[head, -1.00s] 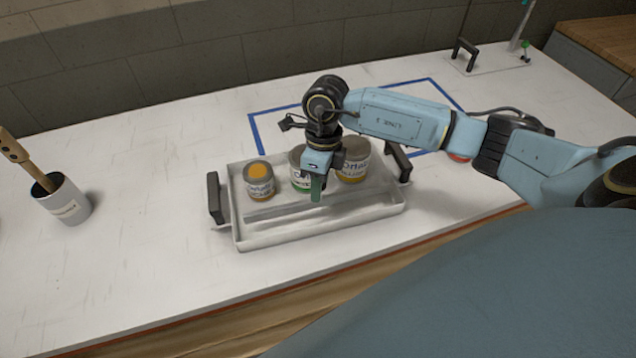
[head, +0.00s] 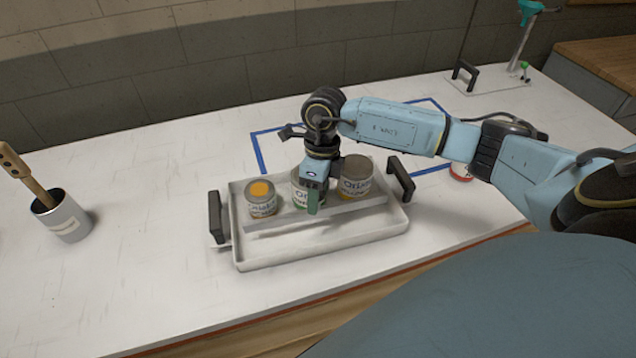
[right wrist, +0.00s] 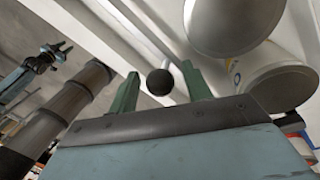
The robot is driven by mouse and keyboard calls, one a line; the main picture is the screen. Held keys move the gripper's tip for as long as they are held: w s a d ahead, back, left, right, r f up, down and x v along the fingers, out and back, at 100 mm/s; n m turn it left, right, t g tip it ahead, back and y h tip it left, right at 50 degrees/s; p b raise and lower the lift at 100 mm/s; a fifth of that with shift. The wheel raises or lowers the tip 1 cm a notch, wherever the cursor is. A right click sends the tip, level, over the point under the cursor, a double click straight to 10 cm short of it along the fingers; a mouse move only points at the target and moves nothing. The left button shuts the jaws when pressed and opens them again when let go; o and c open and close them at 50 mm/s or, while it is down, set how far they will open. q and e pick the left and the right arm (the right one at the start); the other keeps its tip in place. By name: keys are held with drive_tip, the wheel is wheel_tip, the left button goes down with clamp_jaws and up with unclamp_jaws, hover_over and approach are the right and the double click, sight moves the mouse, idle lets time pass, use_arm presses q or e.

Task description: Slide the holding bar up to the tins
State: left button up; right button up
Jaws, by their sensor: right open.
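The grey holding bar (head: 350,211) lies across the white tray (head: 325,247), just in front of the tins. The small orange-topped tin (head: 261,200) stands at the left, the middle tin (head: 300,186) is partly hidden by my gripper, and the large tin (head: 357,180) stands at the right. My right gripper (head: 313,207) points down at the middle of the bar, in front of the middle tin. In the right wrist view its green fingers (right wrist: 161,88) are open, with a dark round knob (right wrist: 160,82) showing between them. Whether they touch it I cannot tell.
The tray has dark upright handles at its left (head: 215,217) and right (head: 401,180) ends. A cup with a wooden-handled tool (head: 66,219) stands at the left. A blue outline (head: 262,152) lies behind the tray. The table front left is clear.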

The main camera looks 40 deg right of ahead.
wheel_tip(320, 180, up, 13)
drive_tip(key=w+d+b, duration=0.1)
drive_tip(key=d, duration=0.1)
drive_tip(key=shift+w, duration=0.25)
